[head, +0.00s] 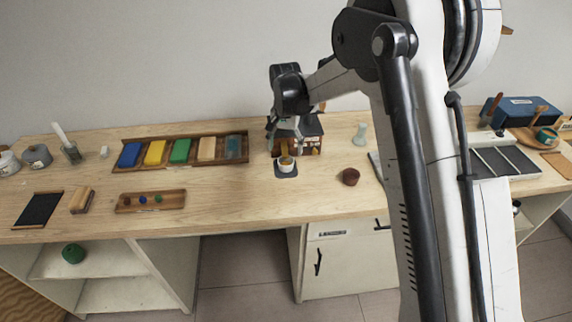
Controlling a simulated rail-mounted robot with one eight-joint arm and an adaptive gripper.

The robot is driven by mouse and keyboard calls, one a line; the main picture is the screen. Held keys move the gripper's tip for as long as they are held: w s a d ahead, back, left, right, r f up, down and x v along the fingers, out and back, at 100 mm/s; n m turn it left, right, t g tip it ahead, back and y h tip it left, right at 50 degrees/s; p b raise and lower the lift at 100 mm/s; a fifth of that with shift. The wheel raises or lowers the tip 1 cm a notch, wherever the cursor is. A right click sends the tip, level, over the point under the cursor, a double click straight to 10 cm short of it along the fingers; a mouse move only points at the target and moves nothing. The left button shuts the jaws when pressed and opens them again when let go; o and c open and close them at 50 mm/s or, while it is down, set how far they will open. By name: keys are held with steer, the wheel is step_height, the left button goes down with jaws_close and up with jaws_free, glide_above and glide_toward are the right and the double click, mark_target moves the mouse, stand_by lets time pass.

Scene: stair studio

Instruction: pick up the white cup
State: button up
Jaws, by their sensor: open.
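A small white cup (286,166) with a tan-brown inside stands on a dark square coaster (289,174) near the middle of the wooden table. My gripper (285,152) points down right above the cup, with its fingertips near the rim. It is open. I cannot tell from this view whether the fingers are around the cup or just above it. The gripper hides part of the area behind the cup.
A small house-like box (311,136) stands close behind the cup. A wooden tray of coloured blocks (115,165) and a smaller tray (170,207) lie left. The table (235,205) is clear in front.

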mark_target(286, 155)
steer(key=shift+w+f+p, duration=0.2)
steer(key=shift+f+p, duration=0.55)
steer(key=shift+f, duration=2.8)
steer(key=shift+d, duration=0.1)
steer(key=shift+c, duration=0.2)
steer(key=c, duration=1.3)
steer(key=shift+o, duration=0.2)
steer(key=shift+r, duration=0.15)
